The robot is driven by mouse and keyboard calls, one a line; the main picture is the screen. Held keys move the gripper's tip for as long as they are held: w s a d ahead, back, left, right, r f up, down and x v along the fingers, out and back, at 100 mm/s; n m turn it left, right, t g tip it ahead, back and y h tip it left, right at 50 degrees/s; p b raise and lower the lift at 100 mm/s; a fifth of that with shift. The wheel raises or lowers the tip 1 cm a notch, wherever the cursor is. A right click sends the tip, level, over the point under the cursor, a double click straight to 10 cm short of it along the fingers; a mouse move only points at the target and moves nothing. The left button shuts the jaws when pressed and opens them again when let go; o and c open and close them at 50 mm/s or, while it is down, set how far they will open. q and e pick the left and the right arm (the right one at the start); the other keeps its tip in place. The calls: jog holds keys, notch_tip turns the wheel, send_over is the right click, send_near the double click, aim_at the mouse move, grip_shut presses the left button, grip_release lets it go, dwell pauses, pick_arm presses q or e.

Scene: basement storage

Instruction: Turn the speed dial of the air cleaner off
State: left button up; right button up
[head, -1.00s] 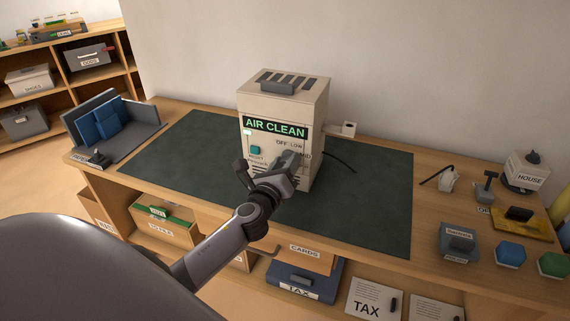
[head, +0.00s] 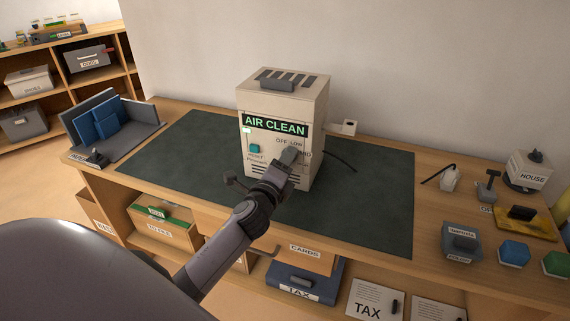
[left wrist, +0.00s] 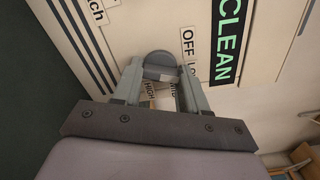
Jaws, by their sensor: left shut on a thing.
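The air cleaner (head: 283,95) is a beige box with a lit "AIR CLEAN" sign. It stands on the dark mat on the bench. Its front carries a teal button (head: 255,148) and the printed words OFF, LOW and others around the speed dial. In the left wrist view the grey round dial (left wrist: 159,59) sits between the fingertips, near the OFF label (left wrist: 188,42). My left gripper (head: 290,157) is shut on the dial at the front of the box. The dial's pointer direction is hidden by the fingers. My right gripper is not in view.
A grey tray with blue binders (head: 107,120) stands left; several small items lie right.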

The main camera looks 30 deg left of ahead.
pick_arm(q)
jog(key=n, duration=1)
jog(key=shift+n, duration=0.3)
dwell(0.4)
jog(key=o, duration=1.1)
jog(key=shift+c, duration=0.2)
jog(key=shift+s, duration=0.1)
jog(key=v, duration=0.7)
